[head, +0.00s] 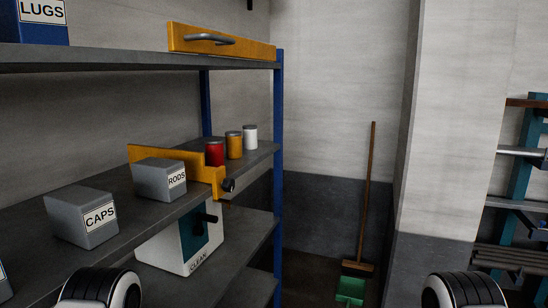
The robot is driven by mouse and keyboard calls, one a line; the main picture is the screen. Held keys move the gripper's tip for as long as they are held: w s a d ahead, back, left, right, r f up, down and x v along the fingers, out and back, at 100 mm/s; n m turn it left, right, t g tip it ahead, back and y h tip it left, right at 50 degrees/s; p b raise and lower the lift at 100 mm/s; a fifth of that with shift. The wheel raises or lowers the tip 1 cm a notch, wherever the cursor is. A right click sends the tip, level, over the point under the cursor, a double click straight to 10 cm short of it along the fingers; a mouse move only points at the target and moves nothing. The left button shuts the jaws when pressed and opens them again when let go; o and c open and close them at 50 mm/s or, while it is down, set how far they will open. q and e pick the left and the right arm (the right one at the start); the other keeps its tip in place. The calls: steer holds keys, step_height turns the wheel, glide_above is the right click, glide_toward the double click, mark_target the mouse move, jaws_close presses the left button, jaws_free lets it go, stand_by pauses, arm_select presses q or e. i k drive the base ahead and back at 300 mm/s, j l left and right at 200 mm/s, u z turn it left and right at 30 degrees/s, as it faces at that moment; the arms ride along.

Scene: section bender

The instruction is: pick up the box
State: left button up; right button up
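Several boxes are in the head view, and I cannot tell which one the task means. A grey box labelled CAPS (77,220) sits on the middle shelf at the near left. A smaller grey box labelled RODS (154,181) sits farther along the same shelf, in front of a yellow piece. A blue box labelled LUGS (38,32) stands on the top shelf at the upper left, cut off by the frame. Only rounded black and white parts of my arms show at the bottom edge. Neither gripper is in view, and nothing of mine touches a box.
The middle shelf (115,256) also holds a yellow bracket (150,153) and red (215,153), orange (234,145) and white (250,137) cans. A white CLEAN container (172,247) stands below. A blue post (279,150) bounds the rack. A broom (367,200) leans at the wall.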

mark_target(26, 22)
steer(key=k+l+u, duration=0.1)
steer(key=l+u, duration=0.15)
steer(key=u, duration=0.2)
steer(key=k+l+u, duration=0.15)
steer(key=u, duration=0.25)
steer(key=i+j+u, duration=0.1)
steer(key=u, duration=0.45)
steer(key=i+j, duration=0.1)
steer(key=j+z, duration=0.05)
steer(key=j, duration=0.05)
